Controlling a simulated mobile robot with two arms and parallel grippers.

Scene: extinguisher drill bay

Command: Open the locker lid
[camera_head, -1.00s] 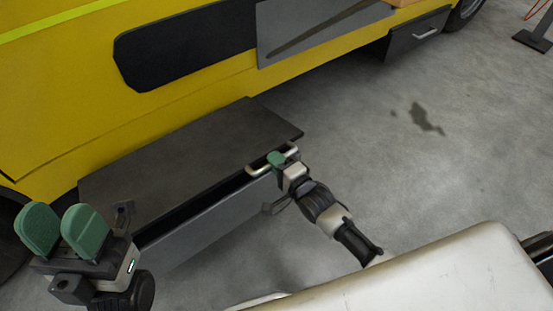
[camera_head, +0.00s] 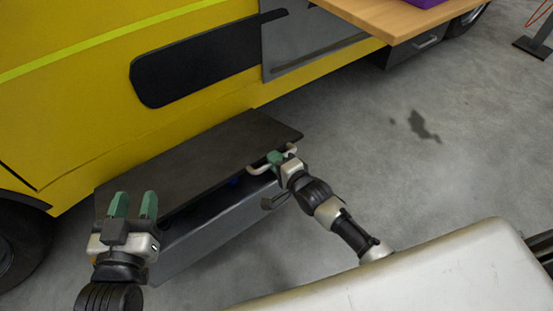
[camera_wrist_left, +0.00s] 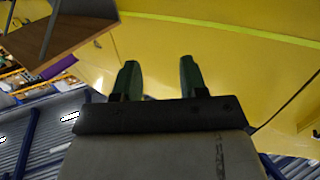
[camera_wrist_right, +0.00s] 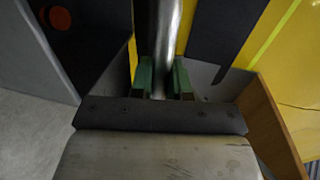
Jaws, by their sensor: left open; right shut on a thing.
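The locker (camera_head: 215,225) is a long grey box beside the yellow truck. Its dark lid (camera_head: 200,155) is raised a little at the front, with a dark gap and a bit of blue inside. My right gripper (camera_head: 275,159) is shut on the metal handle (camera_head: 289,151) at the lid's front edge. In the right wrist view the handle bar (camera_wrist_right: 157,40) runs between the right gripper's green fingers (camera_wrist_right: 162,78). My left gripper (camera_head: 134,206) is open and empty at the lid's near left end. Its fingers also show apart in the left wrist view (camera_wrist_left: 158,80).
The yellow truck (camera_head: 90,100) stands right behind the locker. A wooden surface (camera_head: 395,18) with a purple object (camera_head: 425,2) juts out at the upper right. A dark stand base (camera_head: 535,47) is at the far right. The grey floor (camera_head: 380,160) on the right is clear.

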